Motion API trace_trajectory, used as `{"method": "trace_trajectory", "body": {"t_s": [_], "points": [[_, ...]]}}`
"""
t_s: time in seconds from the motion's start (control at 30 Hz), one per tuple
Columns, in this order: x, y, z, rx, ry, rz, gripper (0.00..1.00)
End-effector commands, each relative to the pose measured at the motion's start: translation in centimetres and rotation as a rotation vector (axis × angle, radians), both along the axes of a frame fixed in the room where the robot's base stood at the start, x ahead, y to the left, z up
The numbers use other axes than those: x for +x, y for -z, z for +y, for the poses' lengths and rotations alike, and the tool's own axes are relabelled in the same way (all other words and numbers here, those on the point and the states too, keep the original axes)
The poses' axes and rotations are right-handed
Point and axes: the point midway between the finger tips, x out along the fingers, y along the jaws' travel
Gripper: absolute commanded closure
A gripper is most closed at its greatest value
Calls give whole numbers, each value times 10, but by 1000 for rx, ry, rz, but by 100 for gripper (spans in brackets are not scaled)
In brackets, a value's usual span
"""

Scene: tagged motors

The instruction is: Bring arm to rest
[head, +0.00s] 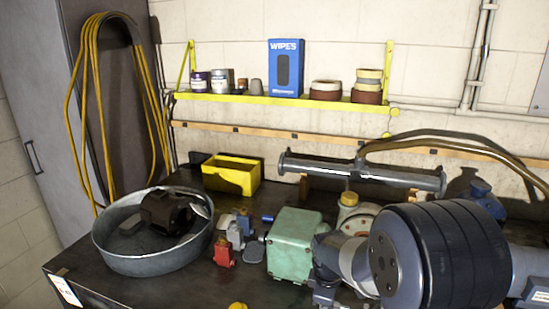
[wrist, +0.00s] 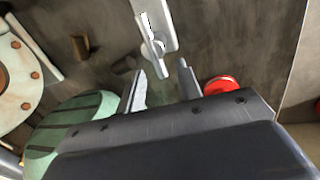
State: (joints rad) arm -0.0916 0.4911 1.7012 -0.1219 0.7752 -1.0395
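My gripper (wrist: 162,86) is open in the wrist view, with its two fingers apart and nothing held between them. A pale grey metal piece (wrist: 155,28) lies beyond the fingertips. The green motor (head: 295,244) stands on the bench in the head view, left of my arm's wrist. A ribbed green housing (wrist: 62,128) is at the left of the wrist view, close beside the gripper. My arm's large dark joint covers the right front of the head view and hides part of the bench. The fingertips cannot be made out clearly in the head view.
A round metal tub (head: 125,256) holds a dark brown motor (head: 167,212). A red piece (head: 223,252) stands between the tub and the green motor. A yellow bin (head: 232,176) and a grey pipe (head: 335,168) are at the back. A yellow shelf (head: 280,99) hangs above.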

Motion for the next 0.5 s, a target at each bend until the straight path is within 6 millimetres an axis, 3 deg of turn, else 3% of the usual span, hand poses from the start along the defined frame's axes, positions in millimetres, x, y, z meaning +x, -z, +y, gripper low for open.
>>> {"method": "trace_trajectory", "body": {"t_s": [0.5], "points": [[8, 0, -3, -1, 309, 0, 67]]}}
